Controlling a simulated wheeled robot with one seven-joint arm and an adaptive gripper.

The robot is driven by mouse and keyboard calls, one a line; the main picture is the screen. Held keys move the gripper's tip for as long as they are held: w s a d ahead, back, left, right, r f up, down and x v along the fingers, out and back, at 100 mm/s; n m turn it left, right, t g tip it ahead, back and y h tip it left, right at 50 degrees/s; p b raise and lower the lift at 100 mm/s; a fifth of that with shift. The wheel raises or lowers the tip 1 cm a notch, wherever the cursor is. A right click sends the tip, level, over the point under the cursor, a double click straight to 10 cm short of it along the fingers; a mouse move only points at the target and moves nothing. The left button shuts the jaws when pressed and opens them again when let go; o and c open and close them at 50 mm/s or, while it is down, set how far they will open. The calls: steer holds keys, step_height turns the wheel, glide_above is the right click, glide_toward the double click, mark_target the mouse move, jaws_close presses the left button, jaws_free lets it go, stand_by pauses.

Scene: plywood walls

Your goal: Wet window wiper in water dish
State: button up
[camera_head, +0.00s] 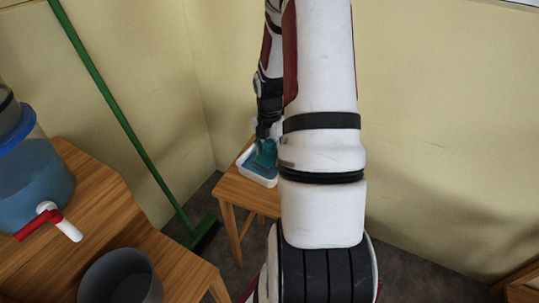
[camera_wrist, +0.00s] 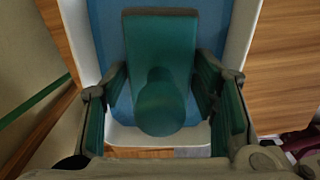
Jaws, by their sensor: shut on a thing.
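The teal window wiper (camera_head: 265,153) is over the water dish (camera_head: 256,180), with its lower part within the dish's outline. In the wrist view the wiper (camera_wrist: 160,45) points its round handle end at the camera, and its flat head lies over the blue water. The white dish rim (camera_wrist: 243,35) frames it. My gripper (camera_wrist: 162,85) is shut on the wiper, one finger on each side. In the head view my gripper (camera_head: 267,128) is partly hidden by my arm. How deep the wiper sits in the water cannot be told.
The dish stands on a small wooden table (camera_head: 234,190) near the wall corner. A larger wooden table (camera_head: 60,260) at left holds a blue water dispenser (camera_head: 35,175) with a red-and-white tap and a dark grey bucket (camera_head: 120,275). A green broom (camera_head: 120,115) leans between them.

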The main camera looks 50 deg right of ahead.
mark_target(270, 141)
steer(key=shift+r+p, duration=3.8)
steer(key=shift+r, duration=0.15)
step_height(270, 141, up, 4)
steer(key=p, duration=0.4)
steer(key=shift+f, duration=0.15)
steer(key=shift+r, duration=0.2)
steer(key=shift+a, duration=0.1)
